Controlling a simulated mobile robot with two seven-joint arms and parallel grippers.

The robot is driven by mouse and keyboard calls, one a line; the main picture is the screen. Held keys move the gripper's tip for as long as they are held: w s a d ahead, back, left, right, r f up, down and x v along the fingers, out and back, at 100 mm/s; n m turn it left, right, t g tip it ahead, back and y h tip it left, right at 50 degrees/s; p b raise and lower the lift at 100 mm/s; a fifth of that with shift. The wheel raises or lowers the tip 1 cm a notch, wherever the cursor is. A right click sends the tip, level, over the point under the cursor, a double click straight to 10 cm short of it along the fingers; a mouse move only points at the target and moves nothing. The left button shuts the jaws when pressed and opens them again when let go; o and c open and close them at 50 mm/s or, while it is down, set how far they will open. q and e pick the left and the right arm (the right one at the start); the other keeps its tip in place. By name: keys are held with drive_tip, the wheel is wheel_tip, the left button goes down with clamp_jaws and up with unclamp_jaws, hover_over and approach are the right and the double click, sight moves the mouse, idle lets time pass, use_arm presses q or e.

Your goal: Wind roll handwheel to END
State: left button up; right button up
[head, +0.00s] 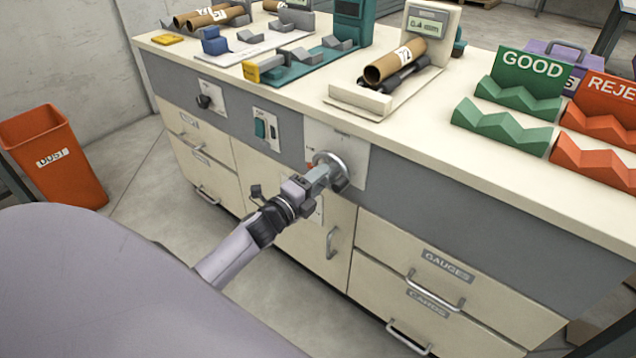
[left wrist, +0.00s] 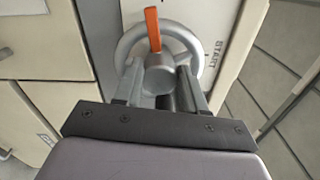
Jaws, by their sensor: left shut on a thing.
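The roll handwheel (head: 341,163) is a grey metal wheel on a pale plate on the bench's front panel. In the left wrist view the handwheel (left wrist: 127,42) shows a grey rim, a round hub and an orange pointer (left wrist: 153,28) that points to the top of the picture. The word START (left wrist: 212,58) is printed on the plate right of the wheel. My left gripper (head: 320,178) is at the wheel. In the wrist view its fingers (left wrist: 160,88) are shut on the wheel's dark grip, partly hiding the hub and lower rim. I see no END mark. My right gripper is not in view.
A black knob (head: 204,101) and a green switch (head: 260,129) are on the panel to the left. Cabinet handles (head: 331,243) stick out below. The bench top carries a cardboard tube (head: 395,62) and a green GOOD rack (head: 515,95). An orange bin (head: 60,165) stands on the floor at left.

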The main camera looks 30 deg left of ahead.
use_arm(q)
drive_tip(key=shift+f+m, duration=0.1)
drive_tip(key=shift+m, duration=0.5)
drive_tip(key=o, duration=1.1)
drive_tip(key=shift+c, duration=0.2)
drive_tip(key=shift+s, duration=0.1)
drive_tip(key=s, duration=0.7)
drive_tip(key=shift+a, duration=0.25)
